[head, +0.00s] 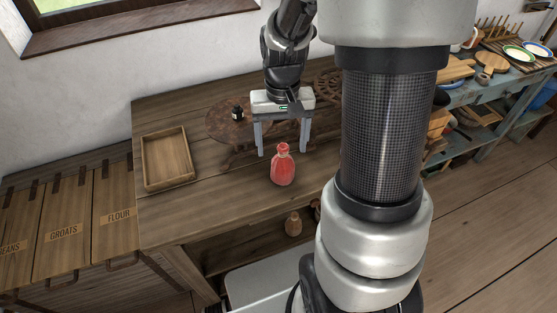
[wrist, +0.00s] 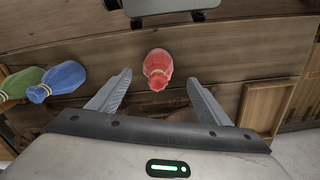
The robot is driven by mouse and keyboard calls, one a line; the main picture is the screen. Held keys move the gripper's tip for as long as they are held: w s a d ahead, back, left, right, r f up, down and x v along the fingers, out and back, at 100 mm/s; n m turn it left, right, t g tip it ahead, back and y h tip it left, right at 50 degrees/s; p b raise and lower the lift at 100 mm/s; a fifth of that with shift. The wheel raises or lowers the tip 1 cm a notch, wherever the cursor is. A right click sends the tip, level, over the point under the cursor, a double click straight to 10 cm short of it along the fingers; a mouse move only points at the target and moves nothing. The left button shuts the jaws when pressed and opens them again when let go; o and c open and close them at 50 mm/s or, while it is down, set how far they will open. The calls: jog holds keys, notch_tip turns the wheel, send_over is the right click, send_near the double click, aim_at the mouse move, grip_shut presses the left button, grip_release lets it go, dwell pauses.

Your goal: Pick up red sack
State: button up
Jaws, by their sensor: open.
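The red sack (head: 283,167), tied at the neck, stands upright on the wooden table near its front edge. It also shows in the wrist view (wrist: 157,65), in line with the gap between the fingers and around the level of their tips. My gripper (head: 282,151) is open and empty, with its fingers pointing down just behind the sack in the head view. In the wrist view both fingers (wrist: 158,77) are spread wide, one to each side of the sack's neck, with no contact visible.
A blue sack (wrist: 64,78) and a green sack (wrist: 20,83) lie to the left in the wrist view. An empty wooden tray (head: 167,160) is left on the table (head: 215,190). A small dark bottle (head: 238,113) stands on a round board. My column hides the table's right part.

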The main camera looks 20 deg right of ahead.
aim_at(283, 167)
notch_tip(283, 167, down, 10)
jog(key=shift+d+r+b, duration=0.1)
jog(key=shift+d+b, duration=0.05)
jog(key=shift+b, duration=0.7)
jog(key=c, duration=1.3)
